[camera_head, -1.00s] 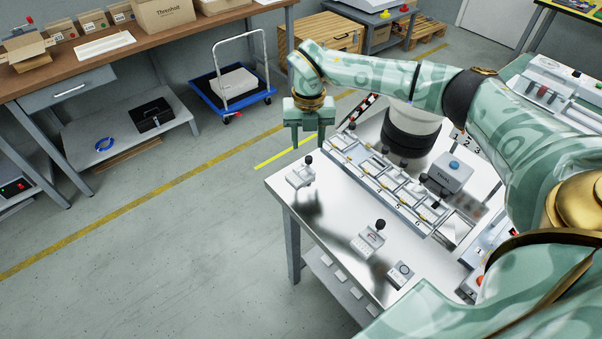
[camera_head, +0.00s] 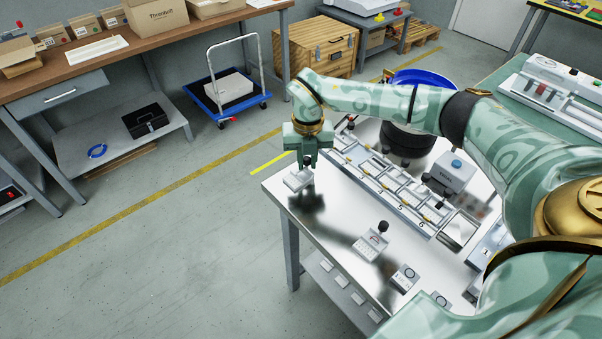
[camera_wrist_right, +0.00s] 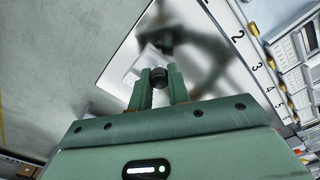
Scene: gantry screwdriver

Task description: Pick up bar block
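A pale block with a black knob (camera_head: 298,181) stands at the table's left corner. I take it as the bar block; its marking cannot be read. It also shows in the right wrist view, where the black knob (camera_wrist_right: 158,77) stands between the fingers. My right gripper (camera_head: 308,163) is over the block, its fingers drawn together on the knob. It also shows in the right wrist view (camera_wrist_right: 160,88), with the fingers at both sides of the knob. The block appears still at table level. My left gripper is not in view.
Two more marked blocks, one with a black knob (camera_head: 371,242) and one with a ring mark (camera_head: 405,278), stand nearer the front edge. A numbered rack (camera_head: 385,190) runs along the table behind.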

